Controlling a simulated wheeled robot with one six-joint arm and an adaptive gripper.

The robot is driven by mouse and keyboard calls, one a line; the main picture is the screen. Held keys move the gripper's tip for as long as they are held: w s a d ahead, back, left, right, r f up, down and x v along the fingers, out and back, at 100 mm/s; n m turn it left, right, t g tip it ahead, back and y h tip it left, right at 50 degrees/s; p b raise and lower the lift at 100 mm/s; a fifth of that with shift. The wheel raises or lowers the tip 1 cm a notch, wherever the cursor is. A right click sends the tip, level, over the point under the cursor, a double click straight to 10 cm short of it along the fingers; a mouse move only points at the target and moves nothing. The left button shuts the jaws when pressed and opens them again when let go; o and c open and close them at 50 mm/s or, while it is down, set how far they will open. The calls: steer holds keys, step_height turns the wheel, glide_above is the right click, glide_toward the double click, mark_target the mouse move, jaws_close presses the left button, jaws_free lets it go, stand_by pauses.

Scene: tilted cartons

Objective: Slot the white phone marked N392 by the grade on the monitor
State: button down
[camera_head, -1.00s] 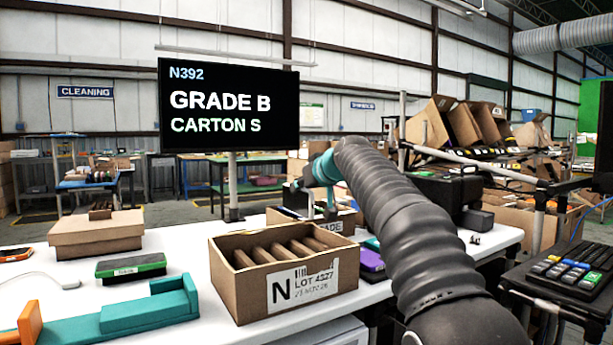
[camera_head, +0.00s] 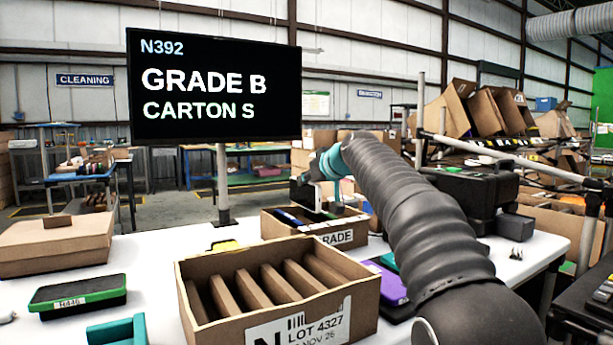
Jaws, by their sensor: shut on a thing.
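The monitor (camera_head: 213,85) reads N392, GRADE B, CARTON S. My gripper (camera_head: 316,204) is shut on a small white thing (camera_head: 304,195), seemingly the white phone; its marking cannot be read. It is over the rear carton (camera_head: 285,232), whose label shows "GRADE"; whether the phone is inside the rim I cannot tell. The front carton (camera_head: 212,328) has a label with a big N and LOT 4327. Several brown dividers (camera_head: 248,287) split it into slots, with no phone visible in them. The front carton hides part of the rear one.
A green-edged dark phone (camera_head: 78,292) lies on the white table at left, near a closed brown box (camera_head: 55,245) and a teal holder (camera_head: 117,331). A purple item (camera_head: 391,283) lies right of the front carton. A black case (camera_head: 465,197) stands behind my arm.

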mark_target(302, 206)
steer(key=shift+f+b, duration=0.7)
steer(key=shift+f, duration=1.15)
steer(key=shift+f+b, duration=1.25)
steer(key=shift+f, duration=0.05)
steer(key=c, duration=1.1)
jaws_free()
steer(key=shift+f, duration=0.1)
steer(key=shift+s, duration=0.1)
steer(key=v, duration=1.2)
